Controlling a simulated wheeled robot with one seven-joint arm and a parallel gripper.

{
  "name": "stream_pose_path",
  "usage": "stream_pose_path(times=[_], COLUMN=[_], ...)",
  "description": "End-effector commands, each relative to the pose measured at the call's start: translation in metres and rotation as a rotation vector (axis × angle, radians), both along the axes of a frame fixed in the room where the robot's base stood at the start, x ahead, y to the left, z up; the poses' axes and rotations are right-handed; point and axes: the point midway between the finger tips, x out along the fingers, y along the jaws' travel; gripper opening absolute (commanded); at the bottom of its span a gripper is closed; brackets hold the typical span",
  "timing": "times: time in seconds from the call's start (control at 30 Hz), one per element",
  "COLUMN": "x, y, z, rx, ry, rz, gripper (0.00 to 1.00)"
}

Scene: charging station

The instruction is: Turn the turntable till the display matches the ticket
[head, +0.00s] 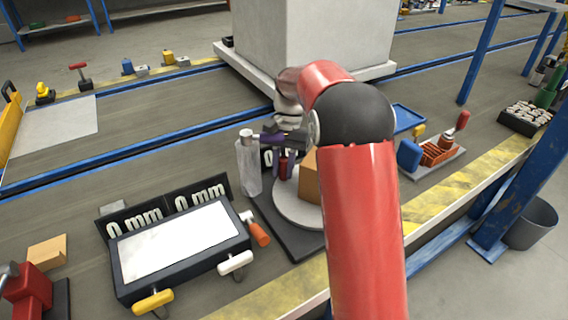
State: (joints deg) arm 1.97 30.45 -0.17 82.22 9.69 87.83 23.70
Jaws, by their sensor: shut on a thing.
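The turntable is a pale round disc (290,205) on a dark base (297,247), partly hidden behind my red arm. A tan block (309,178) stands on the disc, mostly covered by the arm. A dark display (267,157) behind the disc shows a white "0"; the rest is hidden. My gripper (284,163) is over the disc's far left part. It is shut on a small dark red handle (284,168) that stands at the disc. I cannot make out a ticket.
A clear bottle-like post (249,165) stands close left of the gripper. A white-topped device (180,242) with two "0 mm" displays and coloured handles is at the left. A red-handled fixture (440,150) is right of the arm. A large grey box (315,40) stands behind.

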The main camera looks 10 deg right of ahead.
Motion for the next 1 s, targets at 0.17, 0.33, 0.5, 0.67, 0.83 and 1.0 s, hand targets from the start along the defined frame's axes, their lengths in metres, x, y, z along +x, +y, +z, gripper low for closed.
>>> stream_pose_path(times=[0.17,0.33,0.5,0.67,0.83,1.0], x=[0.000,0.000,0.001,0.009,0.019,0.026], y=[0.000,0.000,-0.001,-0.004,-0.010,-0.013], z=[0.000,0.000,0.003,0.023,0.050,0.068], rx=[0.000,0.000,0.000,0.000,0.000,0.000], ry=[-0.001,-0.001,-0.001,-0.003,-0.003,-0.002], rz=[0.000,-0.001,-0.001,-0.002,-0.002,-0.001], gripper=[0.43,0.45,0.45,0.45,0.45,0.45])
